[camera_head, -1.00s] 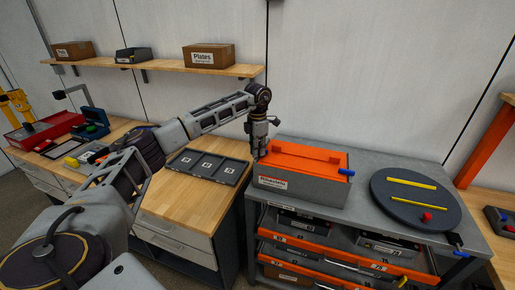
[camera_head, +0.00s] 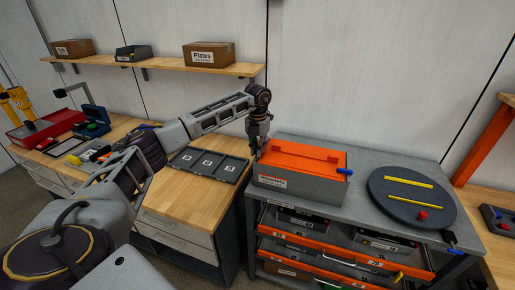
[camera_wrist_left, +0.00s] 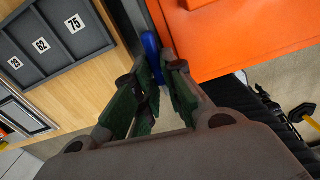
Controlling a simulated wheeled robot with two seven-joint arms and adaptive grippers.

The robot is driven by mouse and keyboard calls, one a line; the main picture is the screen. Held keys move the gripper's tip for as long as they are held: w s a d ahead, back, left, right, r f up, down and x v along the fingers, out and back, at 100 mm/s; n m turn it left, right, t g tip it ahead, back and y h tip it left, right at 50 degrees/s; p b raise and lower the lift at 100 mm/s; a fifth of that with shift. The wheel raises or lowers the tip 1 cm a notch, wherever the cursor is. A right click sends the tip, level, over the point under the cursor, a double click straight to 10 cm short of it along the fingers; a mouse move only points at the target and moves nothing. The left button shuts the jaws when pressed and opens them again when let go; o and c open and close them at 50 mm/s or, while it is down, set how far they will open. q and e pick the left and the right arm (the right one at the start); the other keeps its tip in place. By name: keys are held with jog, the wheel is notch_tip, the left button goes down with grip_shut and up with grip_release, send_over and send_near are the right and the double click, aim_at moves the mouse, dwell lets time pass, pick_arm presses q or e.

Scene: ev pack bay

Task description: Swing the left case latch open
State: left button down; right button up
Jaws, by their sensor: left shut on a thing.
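The case has an orange lid (camera_head: 310,158) and a grey body (camera_head: 308,190), and sits on the grey bench top. In the head view my left gripper (camera_head: 257,153) is at the case's left end and hides the left latch there. In the left wrist view the blue left latch (camera_wrist_left: 151,50) stands beside the orange lid (camera_wrist_left: 235,35). My left gripper (camera_wrist_left: 157,78) is shut on this latch, with a finger on each side of it. The blue right latch (camera_head: 345,171) sticks out at the case's right end. My right gripper is not in view.
A flat tray with numbered labels (camera_head: 213,179) lies on the wooden bench left of the case. A dark round turntable (camera_head: 385,205) with yellow bars stands to the right. A shelf (camera_head: 165,70) with boxes runs along the wall. Orange-fronted drawers (camera_head: 340,247) are below.

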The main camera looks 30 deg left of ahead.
pick_arm(q)
jog(key=shift+r+n, duration=0.1)
jog(key=shift+n, duration=0.5)
jog(key=c, duration=1.5)
grip_release()
notch_tip(320, 180, up, 12)
